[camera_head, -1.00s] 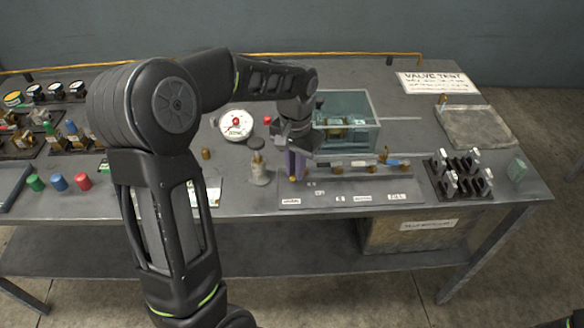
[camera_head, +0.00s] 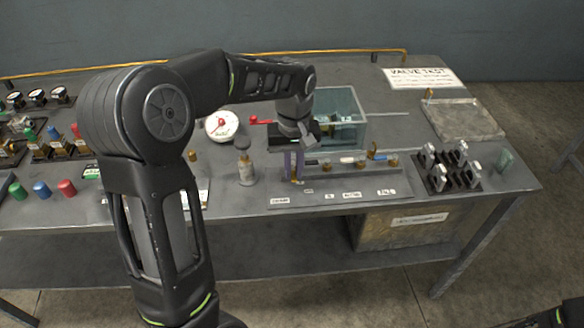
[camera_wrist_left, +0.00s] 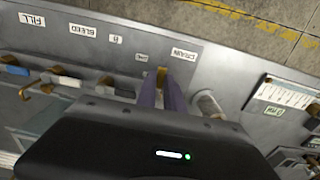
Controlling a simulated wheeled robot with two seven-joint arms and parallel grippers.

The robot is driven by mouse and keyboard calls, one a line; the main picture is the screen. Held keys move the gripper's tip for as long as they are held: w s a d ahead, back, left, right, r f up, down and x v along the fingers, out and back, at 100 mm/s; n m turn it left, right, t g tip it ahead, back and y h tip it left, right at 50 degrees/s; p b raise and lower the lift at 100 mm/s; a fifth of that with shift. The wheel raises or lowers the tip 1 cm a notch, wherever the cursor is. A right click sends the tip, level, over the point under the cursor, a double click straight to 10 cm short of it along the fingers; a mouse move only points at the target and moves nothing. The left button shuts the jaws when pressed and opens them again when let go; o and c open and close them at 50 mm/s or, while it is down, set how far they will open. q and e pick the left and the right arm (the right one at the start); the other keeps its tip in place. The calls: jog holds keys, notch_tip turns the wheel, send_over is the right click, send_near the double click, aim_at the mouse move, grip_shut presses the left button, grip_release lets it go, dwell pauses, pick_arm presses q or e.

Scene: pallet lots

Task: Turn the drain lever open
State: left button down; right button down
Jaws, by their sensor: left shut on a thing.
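My left gripper (camera_head: 294,174) points down at the left end of the valve panel (camera_head: 335,188), its two purple fingers closed together. In the left wrist view its fingers (camera_wrist_left: 161,92) are shut on the drain lever (camera_wrist_left: 161,75), of which only a small brass-coloured bit shows beside the DRAIN label (camera_wrist_left: 184,54). The rest of the lever is hidden by the fingers, so its angle cannot be told. Other levers with blue (camera_head: 381,156) and white (camera_head: 349,160) handles stand to the right. My right gripper is out of view.
A clear tank (camera_head: 352,132) stands close behind the gripper.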

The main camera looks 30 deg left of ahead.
aim_at(294, 175)
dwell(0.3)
pick_arm(q)
jog(key=c, duration=1.5)
grip_release()
jog(key=shift+o, duration=0.2)
notch_tip(294, 175, up, 8)
jog(key=shift+f, duration=0.15)
